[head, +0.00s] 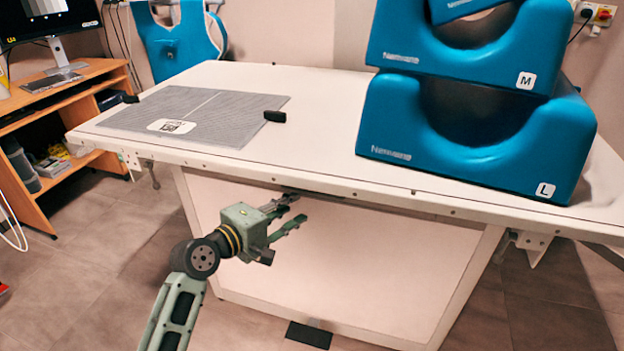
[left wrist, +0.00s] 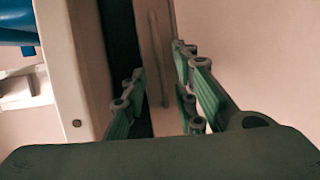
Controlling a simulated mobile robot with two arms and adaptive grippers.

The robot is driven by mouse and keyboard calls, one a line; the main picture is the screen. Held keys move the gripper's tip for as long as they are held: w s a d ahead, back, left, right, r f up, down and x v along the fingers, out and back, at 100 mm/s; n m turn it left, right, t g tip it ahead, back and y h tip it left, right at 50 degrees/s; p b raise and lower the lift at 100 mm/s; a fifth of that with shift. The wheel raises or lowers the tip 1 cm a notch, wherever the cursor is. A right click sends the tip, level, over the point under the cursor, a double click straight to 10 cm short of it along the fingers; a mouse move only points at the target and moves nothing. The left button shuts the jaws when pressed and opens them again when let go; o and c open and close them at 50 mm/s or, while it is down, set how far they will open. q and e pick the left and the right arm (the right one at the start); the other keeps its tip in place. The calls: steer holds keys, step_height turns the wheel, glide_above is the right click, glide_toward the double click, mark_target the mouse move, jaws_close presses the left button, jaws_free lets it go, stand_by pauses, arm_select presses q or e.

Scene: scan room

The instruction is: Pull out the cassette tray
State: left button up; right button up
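The cassette tray's front (left wrist: 168,120) shows in the left wrist view as a narrow beige face beside a dark gap under the table edge. A thin bar handle (left wrist: 158,60) runs along it. In the head view the tray is mostly hidden under the tabletop. My left gripper (head: 298,208) is just below the table's front edge, with its fingers apart. In the left wrist view the open fingers (left wrist: 158,72) lie on either side of the handle as seen; I cannot tell whether they touch it. My right gripper is not in view.
The white table (head: 325,100) carries a grey panel (head: 190,110) with black clips at left and stacked blue cushions (head: 470,130) at right. A white panel (head: 370,260) closes the table's front. A wooden desk (head: 60,135) stands at left. The floor in front is mostly clear.

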mark_target(311, 194)
arm_select(q)
steer(key=b+x, duration=0.1)
steer(key=x, duration=0.5)
steer(key=shift+w, duration=0.2)
steer(key=shift+w+d+f+b, duration=0.1)
steer(key=shift+w+d+b, duration=0.25)
steer(key=shift+w+d, duration=0.15)
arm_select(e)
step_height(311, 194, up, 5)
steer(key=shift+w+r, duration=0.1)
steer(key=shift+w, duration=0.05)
arm_select(q)
steer(key=shift+c, duration=0.4)
jaws_close()
